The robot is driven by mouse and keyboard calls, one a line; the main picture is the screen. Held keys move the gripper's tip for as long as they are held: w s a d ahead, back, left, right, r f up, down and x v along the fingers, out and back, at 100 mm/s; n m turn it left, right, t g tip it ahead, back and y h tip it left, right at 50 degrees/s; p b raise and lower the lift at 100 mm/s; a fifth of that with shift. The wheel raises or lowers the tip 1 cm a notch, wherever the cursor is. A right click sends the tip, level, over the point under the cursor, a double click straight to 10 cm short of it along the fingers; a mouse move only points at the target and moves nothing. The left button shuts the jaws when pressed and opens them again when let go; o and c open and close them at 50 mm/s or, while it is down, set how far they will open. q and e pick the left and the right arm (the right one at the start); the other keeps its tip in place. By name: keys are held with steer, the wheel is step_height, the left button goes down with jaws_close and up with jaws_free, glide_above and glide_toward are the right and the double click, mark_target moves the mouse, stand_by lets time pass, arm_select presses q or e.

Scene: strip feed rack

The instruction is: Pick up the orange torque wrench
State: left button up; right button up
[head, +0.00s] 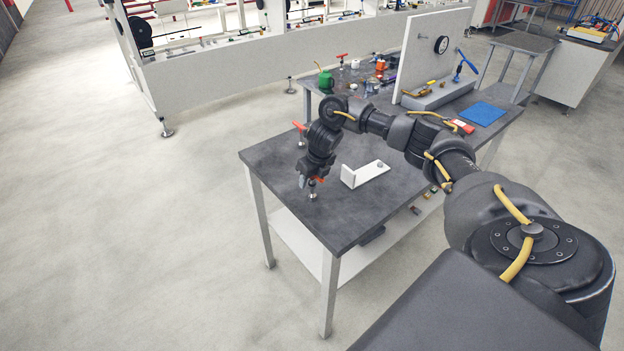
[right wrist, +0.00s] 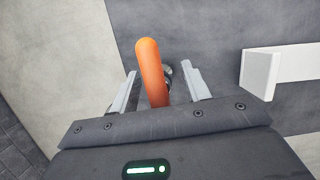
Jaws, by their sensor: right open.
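The orange torque wrench (right wrist: 152,72) shows in the right wrist view as a rounded orange handle, with a dark metal part partly hidden beneath it. In the head view a bit of its orange handle (head: 319,180) shows at the near left end of the dark table, above a short metal shaft. My right gripper (head: 306,183) is over this spot, pointing down. In the right wrist view its fingers stand open on either side of the handle, with a visible gap on the right. My left gripper is not in view.
A white L-shaped bracket (head: 366,174) lies just right of the gripper on the dark table (head: 270,155). Another orange-handled tool (head: 300,127) stands behind my wrist.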

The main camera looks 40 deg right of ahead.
steer(key=c, duration=1)
jaws_close()
steer(key=shift+r, duration=0.1)
steer(key=shift+r, duration=0.55)
steer(key=v, duration=0.2)
steer(key=shift+w+d+r+b, duration=0.15)
steer(key=shift+r+b, duration=0.2)
steer(key=shift+b, duration=0.05)
steer(key=s+d+r+p, duration=0.1)
steer(key=s+d+r, duration=0.3)
steer(key=s+r, duration=0.5)
steer(key=s, duration=0.4)
steer(key=shift+d+p, duration=0.15)
steer(key=shift+p, duration=0.15)
